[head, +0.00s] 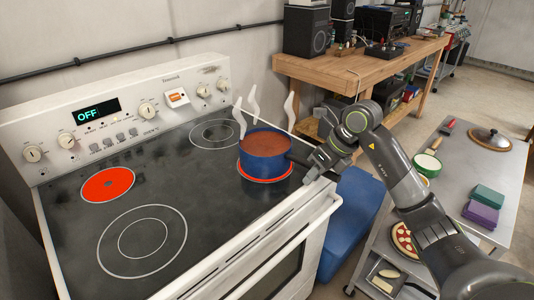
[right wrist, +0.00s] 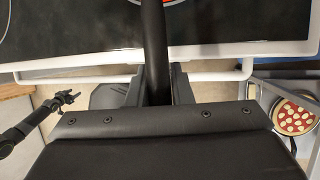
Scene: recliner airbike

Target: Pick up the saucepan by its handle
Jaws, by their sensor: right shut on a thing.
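The blue saucepan (head: 265,153), filled with reddish-brown contents, is upright over the red-glowing right front burner (head: 265,180) of the stove. I cannot tell whether its base touches the glass. Its black handle (head: 299,158) points right. My right gripper (head: 322,158) is shut on the handle.
Pale steam-like wisps (head: 253,104) rise around the pan. Another burner (head: 108,185) glows red at left; the front left burner (head: 142,241) is bare. The white oven rail (head: 310,228) lies below my right arm. A metal cart (head: 462,165) with food and a lid stands right; a wooden bench (head: 345,72) stands behind.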

